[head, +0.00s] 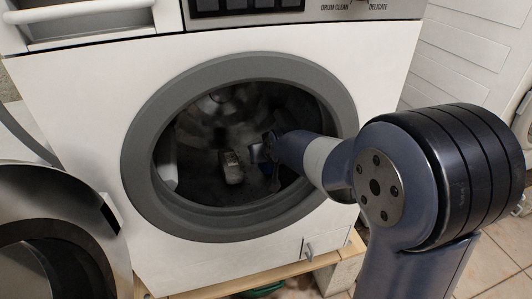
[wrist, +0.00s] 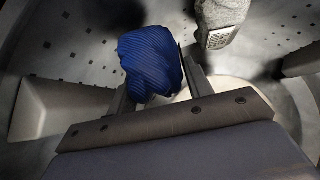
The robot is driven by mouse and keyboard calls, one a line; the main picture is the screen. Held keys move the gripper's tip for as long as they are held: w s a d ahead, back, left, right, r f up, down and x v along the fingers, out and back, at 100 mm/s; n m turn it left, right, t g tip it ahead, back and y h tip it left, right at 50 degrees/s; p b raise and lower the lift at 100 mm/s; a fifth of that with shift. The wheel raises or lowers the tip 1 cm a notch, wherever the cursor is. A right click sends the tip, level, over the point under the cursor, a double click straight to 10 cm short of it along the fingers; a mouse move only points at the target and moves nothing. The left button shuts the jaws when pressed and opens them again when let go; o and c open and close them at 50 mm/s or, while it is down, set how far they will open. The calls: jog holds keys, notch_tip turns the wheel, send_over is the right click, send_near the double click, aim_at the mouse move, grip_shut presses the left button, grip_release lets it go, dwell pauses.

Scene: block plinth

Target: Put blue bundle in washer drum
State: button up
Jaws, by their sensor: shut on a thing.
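The blue bundle (wrist: 152,62) is a ribbed dark-blue cloth lump in the wrist view. My gripper (wrist: 160,80) is shut on it, with a finger on either side. In the head view my gripper (head: 263,150) reaches through the round door opening into the washer drum (head: 208,122). Only a small dark-blue patch of the bundle (head: 266,170) shows there, in shadow. The drum's perforated metal wall (wrist: 60,65) surrounds the bundle in the wrist view. Whether the bundle touches the drum cannot be told.
A grey speckled item with a printed label (wrist: 218,22) is in the drum, right of the bundle; it also shows in the head view (head: 232,168). A pale drum paddle (wrist: 55,105) lies at left. The grey door ring (head: 140,150) surrounds my arm. The washer door (head: 75,225) hangs open at left.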

jog(key=o, duration=1.8)
jog(key=shift+r, duration=0.1)
jog(key=shift+p+v, duration=1.35)
jog(key=shift+v, duration=2.15)
